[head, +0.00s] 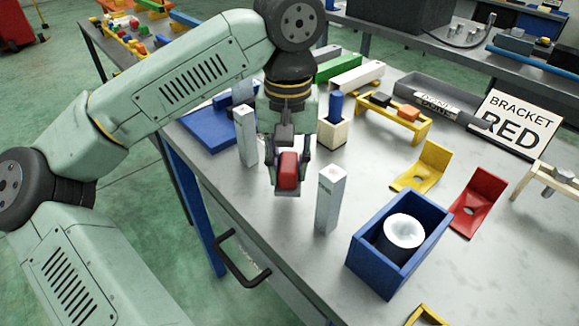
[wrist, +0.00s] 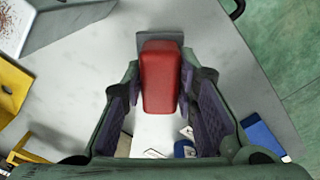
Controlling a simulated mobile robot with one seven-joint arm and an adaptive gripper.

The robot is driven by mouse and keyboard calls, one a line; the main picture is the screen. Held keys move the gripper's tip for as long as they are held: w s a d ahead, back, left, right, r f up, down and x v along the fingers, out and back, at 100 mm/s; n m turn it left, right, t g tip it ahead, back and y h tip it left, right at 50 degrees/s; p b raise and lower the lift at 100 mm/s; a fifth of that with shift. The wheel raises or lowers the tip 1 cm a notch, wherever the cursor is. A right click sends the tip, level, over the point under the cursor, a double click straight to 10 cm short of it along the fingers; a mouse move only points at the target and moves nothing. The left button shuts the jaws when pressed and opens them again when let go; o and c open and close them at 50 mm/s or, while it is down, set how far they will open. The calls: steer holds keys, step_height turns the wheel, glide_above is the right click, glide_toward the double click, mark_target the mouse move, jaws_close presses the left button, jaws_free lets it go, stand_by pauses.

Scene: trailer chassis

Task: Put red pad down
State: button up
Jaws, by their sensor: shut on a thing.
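The red pad (head: 288,170) is a small rounded block, held between the fingers of my gripper (head: 287,178) above the grey bench top. In the wrist view the red pad (wrist: 160,80) sits between both fingers of my gripper (wrist: 160,98), with a grey piece showing at its far end. Whether that grey piece belongs to the pad is unclear. My gripper is shut on the pad, between two upright grey posts, one to its left (head: 245,135) and one to its right (head: 328,200). I cannot tell the exact height above the bench.
A blue box (head: 366,262) with a white-topped cylinder stands at the front right. A yellow bracket (head: 431,160), a red bracket (head: 480,200) and a "BRACKET RED" sign (head: 514,124) are to the right. A beige block (head: 334,132) with a blue peg stands behind my gripper.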

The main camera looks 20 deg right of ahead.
mark_target(290, 176)
steer(key=shift+w+d, duration=0.2)
steer(key=shift+w, duration=0.1)
steer(key=shift+w+d+p, duration=0.25)
steer(key=shift+w+p, duration=0.1)
steer(key=shift+w, duration=0.15)
step_height(290, 176, down, 3)
steer(key=shift+s+r+p, duration=0.1)
steer(key=shift+p, duration=0.4)
steer(key=shift+f, duration=0.45)
steer(key=shift+f+b, duration=0.25)
steer(key=shift+b, duration=0.1)
steer(key=o, duration=1)
steer(key=shift+r, duration=0.1)
